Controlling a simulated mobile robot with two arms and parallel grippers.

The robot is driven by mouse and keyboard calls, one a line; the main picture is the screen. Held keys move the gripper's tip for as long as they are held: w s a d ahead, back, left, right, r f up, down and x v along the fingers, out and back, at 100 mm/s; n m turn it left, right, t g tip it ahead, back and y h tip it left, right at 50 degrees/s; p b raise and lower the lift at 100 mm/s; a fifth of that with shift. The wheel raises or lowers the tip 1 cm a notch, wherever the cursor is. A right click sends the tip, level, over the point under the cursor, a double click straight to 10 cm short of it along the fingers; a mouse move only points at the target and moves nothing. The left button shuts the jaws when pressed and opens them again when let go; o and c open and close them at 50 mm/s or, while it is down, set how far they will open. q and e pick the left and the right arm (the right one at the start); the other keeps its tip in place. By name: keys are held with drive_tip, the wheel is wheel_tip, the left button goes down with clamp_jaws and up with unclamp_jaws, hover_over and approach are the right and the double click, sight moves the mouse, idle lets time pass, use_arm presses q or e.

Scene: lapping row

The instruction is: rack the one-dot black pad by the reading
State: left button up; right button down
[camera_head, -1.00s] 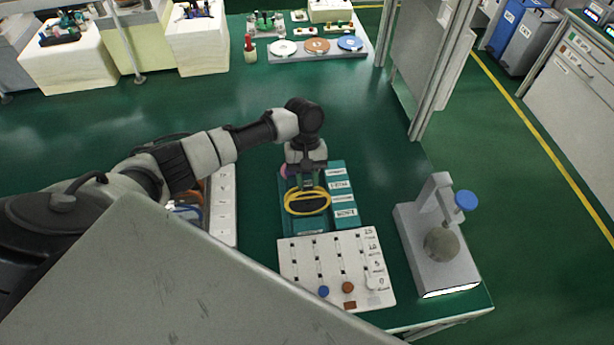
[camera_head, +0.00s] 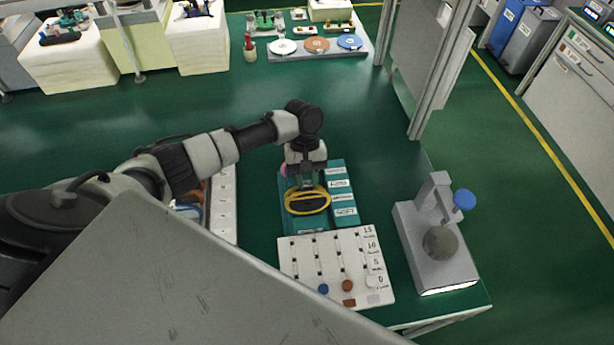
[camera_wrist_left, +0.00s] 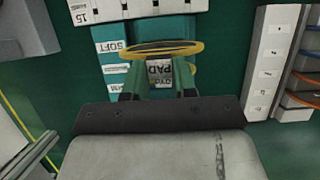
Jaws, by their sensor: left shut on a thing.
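A round black pad with a yellow rim (camera_head: 307,201) is held by my left gripper (camera_head: 306,182) over a teal tray (camera_head: 288,215). In the left wrist view the yellow-rimmed pad (camera_wrist_left: 150,49) shows nearly edge-on at the tips of my left gripper (camera_wrist_left: 160,76), whose fingers are shut on it. I cannot make out any dot on it. The white rack board (camera_head: 322,252) lies just in front of the tray, with rows of small slots and number labels 15, 10, 5 and 0. A grey gauge stand (camera_head: 432,255) with a blue knob stands to its right. My right gripper is out of view.
Labelled teal blocks (camera_head: 341,184) line the tray's right side. A white rack (camera_head: 222,205) stands left of the tray, partly behind my arm. A grey tray (camera_head: 300,57) with white, brown and blue discs is at the back. The green table between is clear.

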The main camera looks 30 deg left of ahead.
use_arm(q)
drive_tip(key=shift+f+b, duration=1.2)
drive_tip(key=shift+f, duration=1.25)
drive_tip(key=o, duration=1)
drive_tip(key=shift+o, duration=0.2)
drive_tip(key=shift+r, duration=0.1)
wheel_tip(320, 180, up, 10)
drive_tip(key=b, duration=0.2)
hover_over(308, 205)
drive_tip(key=w+a, duration=0.4)
drive_tip(key=w, duration=0.1)
drive_tip(key=shift+d, duration=0.15)
